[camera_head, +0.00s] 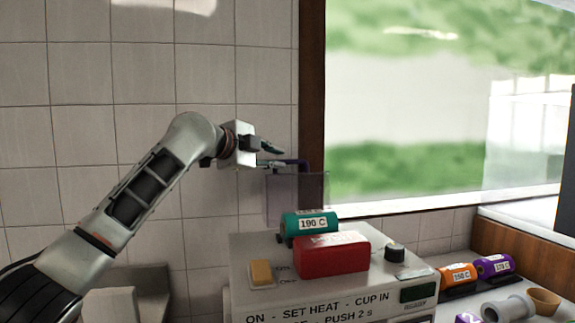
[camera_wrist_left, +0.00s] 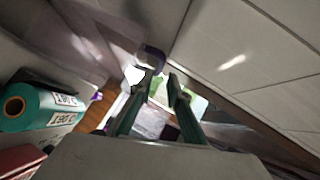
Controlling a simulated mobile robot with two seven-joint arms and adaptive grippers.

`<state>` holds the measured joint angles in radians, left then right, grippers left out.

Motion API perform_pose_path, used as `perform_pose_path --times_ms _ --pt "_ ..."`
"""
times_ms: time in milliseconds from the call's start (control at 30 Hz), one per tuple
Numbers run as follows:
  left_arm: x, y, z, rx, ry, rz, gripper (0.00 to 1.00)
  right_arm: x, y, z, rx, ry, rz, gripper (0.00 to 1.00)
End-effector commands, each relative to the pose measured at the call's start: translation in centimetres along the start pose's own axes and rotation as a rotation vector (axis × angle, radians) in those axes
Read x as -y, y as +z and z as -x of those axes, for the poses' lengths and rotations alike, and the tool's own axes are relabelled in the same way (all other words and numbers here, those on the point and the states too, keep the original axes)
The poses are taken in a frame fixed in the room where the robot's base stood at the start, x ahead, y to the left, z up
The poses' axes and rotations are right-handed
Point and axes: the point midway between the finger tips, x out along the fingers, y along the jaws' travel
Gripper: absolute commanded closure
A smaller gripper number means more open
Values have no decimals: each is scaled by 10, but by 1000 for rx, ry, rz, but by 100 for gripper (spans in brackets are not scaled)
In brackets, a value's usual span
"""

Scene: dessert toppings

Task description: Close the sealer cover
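The sealer (camera_head: 265,287) is a pale grey box with printed words on its front. Its cover (camera_head: 297,203) is a see-through purple panel standing upright at the back, with a darker purple bar (camera_head: 298,162) along its top. My left gripper (camera_head: 280,155) is at the top of the cover, beside the bar. In the left wrist view, my left gripper (camera_wrist_left: 161,77) has its two green fingers a little apart, with nothing clearly between them. The bar's purple end (camera_wrist_left: 153,58) lies just past the left fingertip; contact is unclear. My right gripper is not in view.
On the sealer are a red block (camera_head: 332,254), a teal roll (camera_head: 309,223) marked 190 C, a yellow switch (camera_head: 261,273) and a dark knob (camera_head: 394,252). Orange (camera_head: 458,275) and purple (camera_head: 494,265) rolls lie at the right. A tiled wall (camera_head: 80,75) and window stand behind.

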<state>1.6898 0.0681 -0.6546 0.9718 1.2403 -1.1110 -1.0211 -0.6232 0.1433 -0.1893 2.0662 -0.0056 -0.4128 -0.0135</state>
Motion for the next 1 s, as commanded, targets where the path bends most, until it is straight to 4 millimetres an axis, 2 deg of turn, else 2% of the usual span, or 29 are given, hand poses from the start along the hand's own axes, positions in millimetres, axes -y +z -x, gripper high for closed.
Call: perform_pose_path --times_ms 33,133,400,600,967,1000 --pt "-5 1 -10 1 6 4 83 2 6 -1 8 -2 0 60" --pt "-5 2 -22 1 6 4 83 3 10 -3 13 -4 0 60" --pt "-6 2 -49 1 6 4 83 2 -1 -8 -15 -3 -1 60" --pt "-4 2 -57 1 4 3 83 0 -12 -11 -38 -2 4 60" --pt "-2 1 -58 1 1 0 83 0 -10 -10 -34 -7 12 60" --pt "-2 1 -58 1 2 0 89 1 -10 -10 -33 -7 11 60"
